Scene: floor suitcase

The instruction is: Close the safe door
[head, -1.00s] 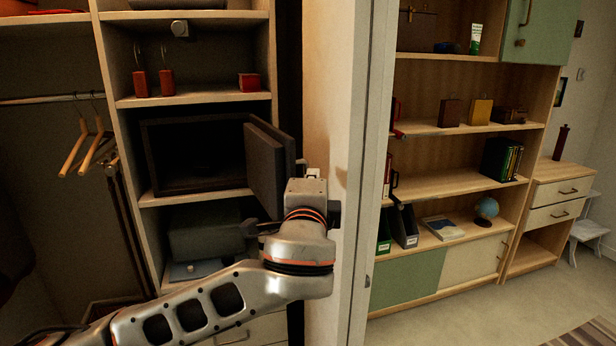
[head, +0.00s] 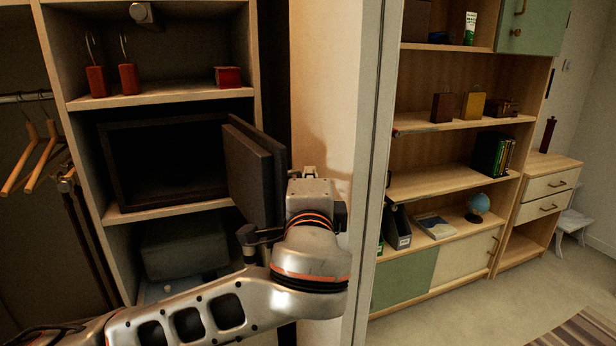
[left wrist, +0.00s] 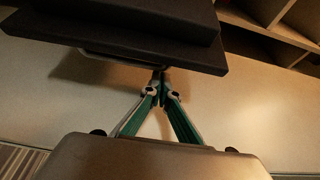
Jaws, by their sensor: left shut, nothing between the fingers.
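The dark safe (head: 120,172) stands on a shelf of the closet unit in the head view. Its thick dark door (head: 248,172) stands wide open, swung out on the right side, and the black inside shows. My left gripper (head: 308,180) is just right of the door, on its outer side; its fingers are mostly hidden by my wrist. In the left wrist view the fingers (left wrist: 160,78) are shut and empty, with tips close to the lower edge of the dark door (left wrist: 130,35). I cannot tell whether they touch it. My right gripper is not in view.
A pale wall end (head: 335,90) stands close to the right of my left gripper. Red weights (head: 97,80) and a red box (head: 228,77) sit on the shelf above. A grey box (head: 185,248) is below. Hangers (head: 35,155) hang at left.

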